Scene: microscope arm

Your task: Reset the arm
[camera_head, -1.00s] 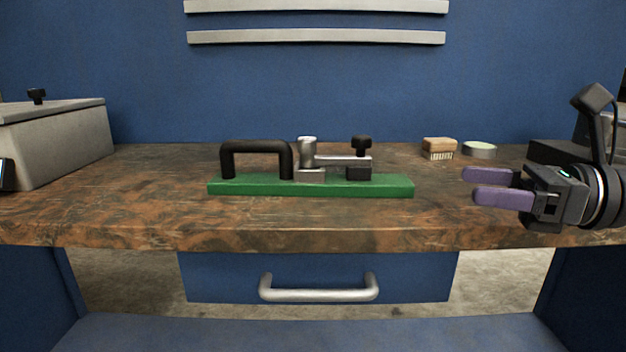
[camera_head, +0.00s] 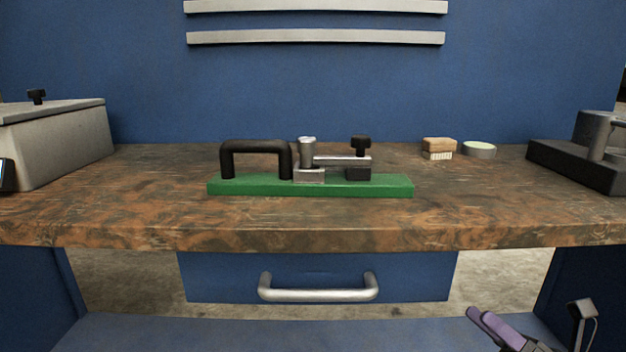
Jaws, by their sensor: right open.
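A green base plate (camera_head: 300,188) lies on the workbench in the middle. It carries a black U-shaped handle (camera_head: 256,147) on its left part. A silver post (camera_head: 307,148) stands near its middle, and a silver arm (camera_head: 338,161) runs from the post to the right. A black knob (camera_head: 360,143) sits at the arm's right end, above a dark block (camera_head: 358,174) on the plate. My right gripper (camera_head: 478,318) is low at the bottom right, below the bench top and well apart from the plate. My left gripper is out of view.
A grey box (camera_head: 55,142) with a black knob stands at the far left. A brush (camera_head: 438,148) and a small round tin (camera_head: 479,150) lie at the back right. A dark device (camera_head: 575,166) stands at the right edge. A drawer handle (camera_head: 318,289) sticks out below the bench front.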

